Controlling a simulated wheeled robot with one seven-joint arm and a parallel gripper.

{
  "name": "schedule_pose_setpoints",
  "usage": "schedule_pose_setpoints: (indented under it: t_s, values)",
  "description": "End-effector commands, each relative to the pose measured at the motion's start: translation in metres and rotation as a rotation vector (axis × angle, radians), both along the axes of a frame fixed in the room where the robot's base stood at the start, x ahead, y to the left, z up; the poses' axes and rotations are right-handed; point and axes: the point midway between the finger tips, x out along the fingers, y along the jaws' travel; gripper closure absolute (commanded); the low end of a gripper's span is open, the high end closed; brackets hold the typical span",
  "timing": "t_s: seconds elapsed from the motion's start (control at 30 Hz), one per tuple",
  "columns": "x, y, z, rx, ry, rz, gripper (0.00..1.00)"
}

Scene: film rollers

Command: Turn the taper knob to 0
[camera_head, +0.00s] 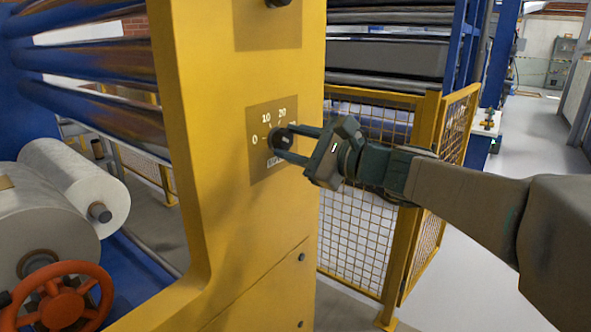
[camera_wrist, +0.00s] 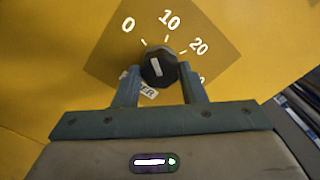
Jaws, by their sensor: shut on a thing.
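The taper knob (camera_head: 280,140) is a small black knob on a brown dial plate (camera_head: 262,112) fixed to the yellow machine post. The plate carries white marks 0, 10, 20 and a further one partly hidden. In the wrist view the knob (camera_wrist: 159,68) shows between my fingers, with a white pointer line on its face. The line runs nearly up and down in that view, leaning slightly; which mark it meets is hard to tell. My gripper (camera_head: 297,144) reaches in from the right and is shut on the knob. The label below the knob is partly covered by a finger.
A yellow mesh fence (camera_head: 365,190) stands right behind the post, below my arm. White film rolls (camera_head: 75,180) and an orange handwheel (camera_head: 62,305) are at the left. Another dark control (camera_head: 278,3) sits higher on the post. Open floor (camera_head: 510,170) lies at the right.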

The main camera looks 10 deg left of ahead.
Motion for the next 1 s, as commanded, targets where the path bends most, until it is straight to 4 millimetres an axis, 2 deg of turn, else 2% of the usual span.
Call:
schedule_pose_setpoints:
  t_s: [0.03,0.4,1.0]
  values:
    - [-0.0004,0.0003,-0.0094,-0.016,-0.035,0.001,0.86]
    - [-0.0002,0.0004,-0.0052,-0.101,-0.234,0.002,0.86]
    - [-0.0001,0.0006,-0.0018,-0.129,-0.298,0.003,0.86]
